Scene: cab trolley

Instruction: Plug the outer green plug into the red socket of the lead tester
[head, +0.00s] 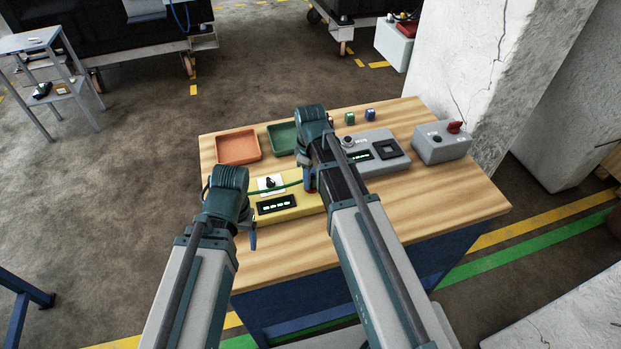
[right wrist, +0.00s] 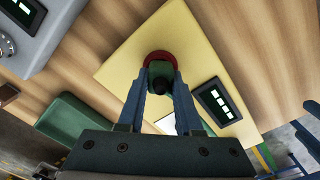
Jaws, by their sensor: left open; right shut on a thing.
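The lead tester is a yellow box (head: 298,207) on the wooden table, and it fills the middle of the right wrist view (right wrist: 135,75). Its red socket (right wrist: 158,56) shows as a red ring there. My right gripper (right wrist: 160,84) is shut on a dark green plug (right wrist: 159,73), which overlaps the ring; I cannot tell how deep it sits. In the head view my right arm hides the plug and socket. A green cable (head: 288,185) runs leftward across the tester. My left gripper (head: 252,236) is open at the tester's left side, low by the table.
An orange tray (head: 238,148) and a green tray (head: 282,138) stand behind the tester. A grey device with a display (head: 376,150) and a grey box with a red knob (head: 441,143) stand to the right. The table's front right is clear.

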